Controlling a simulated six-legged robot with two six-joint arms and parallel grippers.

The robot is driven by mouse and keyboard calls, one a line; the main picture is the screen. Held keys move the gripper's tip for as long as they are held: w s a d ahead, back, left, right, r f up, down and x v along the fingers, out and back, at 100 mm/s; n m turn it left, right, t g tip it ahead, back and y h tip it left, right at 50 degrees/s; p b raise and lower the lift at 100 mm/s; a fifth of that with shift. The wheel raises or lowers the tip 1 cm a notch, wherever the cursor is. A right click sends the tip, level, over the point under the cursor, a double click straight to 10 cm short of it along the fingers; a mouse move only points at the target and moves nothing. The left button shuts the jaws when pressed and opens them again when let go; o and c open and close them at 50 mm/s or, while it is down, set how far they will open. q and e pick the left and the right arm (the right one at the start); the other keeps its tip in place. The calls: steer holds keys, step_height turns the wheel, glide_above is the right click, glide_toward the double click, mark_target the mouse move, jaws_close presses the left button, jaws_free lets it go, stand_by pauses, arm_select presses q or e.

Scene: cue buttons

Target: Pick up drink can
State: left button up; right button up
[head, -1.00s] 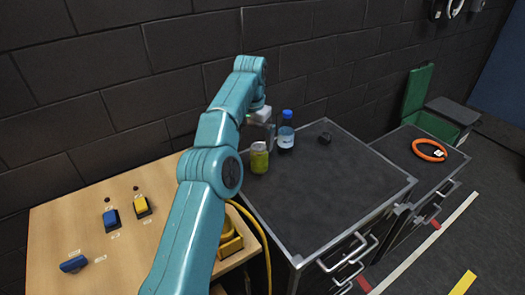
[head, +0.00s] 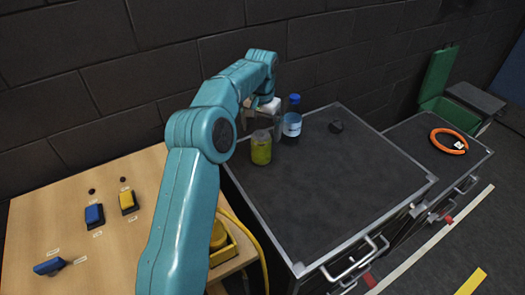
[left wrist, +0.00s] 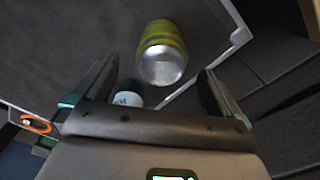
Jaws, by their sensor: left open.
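The drink can (head: 261,148) is yellow-green and stands upright near the back left edge of the dark cabinet top. In the left wrist view the can (left wrist: 163,52) shows its silver end, ahead of and between the fingers. My left gripper (head: 262,110) is above and behind the can in the head view, partly hidden by my own arm. In the left wrist view the left gripper (left wrist: 158,70) has its fingers spread with nothing held. My right gripper is not in view.
A blue-capped bottle (head: 292,122) stands close to the right of the can. The cabinet top (head: 340,200) is clear in front. A wooden table (head: 60,215) with buttons is at left; an orange ring (head: 449,141) lies at right.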

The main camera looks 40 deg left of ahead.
mark_target(261, 146)
arm_select(q)
steer(key=shift+s+f, duration=0.1)
steer(key=shift+f, duration=0.6)
steer(key=shift+s+a+f, duration=0.15)
steer(key=shift+s+f, duration=0.05)
steer(key=shift+f, duration=0.4)
steer(key=f, duration=0.2)
steer(key=f+p, duration=0.1)
steer(key=f, duration=0.1)
steer(key=shift+w, duration=0.3)
steer(key=shift+f, duration=0.35)
steer(key=shift+s+f, duration=0.1)
steer(key=shift+f, duration=0.05)
steer(key=c, duration=1)
steer(key=shift+c, duration=0.4)
